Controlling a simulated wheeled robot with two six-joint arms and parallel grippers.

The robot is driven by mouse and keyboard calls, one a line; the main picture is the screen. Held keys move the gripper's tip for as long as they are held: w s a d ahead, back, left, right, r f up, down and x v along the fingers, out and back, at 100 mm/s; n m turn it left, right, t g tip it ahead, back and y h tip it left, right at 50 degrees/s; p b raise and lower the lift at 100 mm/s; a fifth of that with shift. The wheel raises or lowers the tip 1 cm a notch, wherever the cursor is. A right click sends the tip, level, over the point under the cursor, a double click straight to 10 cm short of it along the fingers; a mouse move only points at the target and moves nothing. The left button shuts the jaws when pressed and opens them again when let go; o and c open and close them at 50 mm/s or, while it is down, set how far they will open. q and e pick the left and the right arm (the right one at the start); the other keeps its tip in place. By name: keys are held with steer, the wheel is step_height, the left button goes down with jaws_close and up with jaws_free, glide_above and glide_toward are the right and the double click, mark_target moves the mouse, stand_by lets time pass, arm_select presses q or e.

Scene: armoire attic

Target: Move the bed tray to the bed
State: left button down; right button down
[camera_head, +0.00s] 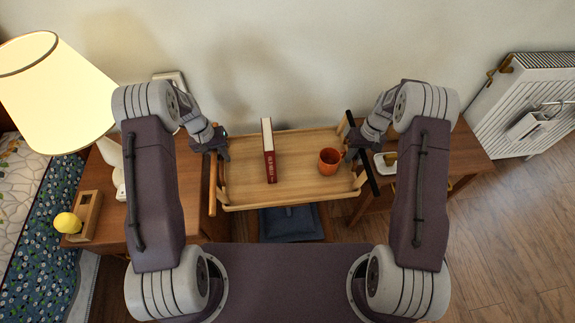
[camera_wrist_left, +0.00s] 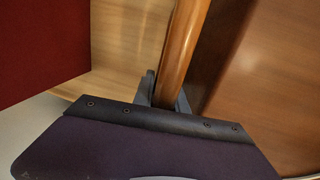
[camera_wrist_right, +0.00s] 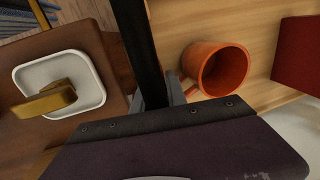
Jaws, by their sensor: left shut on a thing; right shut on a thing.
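The wooden bed tray (camera_head: 300,191) is in the middle of the head view, held between my two arms over the furniture. A red book (camera_head: 269,150) stands upright on it, and an orange mug (camera_head: 329,161) stands to the book's right. My left gripper (camera_head: 214,150) is shut on the tray's left wooden handle, which shows in the left wrist view (camera_wrist_left: 184,45). My right gripper (camera_head: 356,142) is shut on the dark right handle, seen in the right wrist view (camera_wrist_right: 138,45). The bed (camera_head: 40,225) shows at the far left with a blue floral cover.
A white dish (camera_wrist_right: 88,70) is on the right table. A radiator (camera_head: 525,100) is at right. Wooden floor (camera_head: 500,240) is clear at right.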

arm_select(q)
steer(key=shift+w+r, duration=0.1)
steer(key=shift+r, duration=0.05)
arm_select(e)
steer(key=shift+w+r, duration=0.1)
steer(key=shift+r, duration=0.05)
stand_by(0.5)
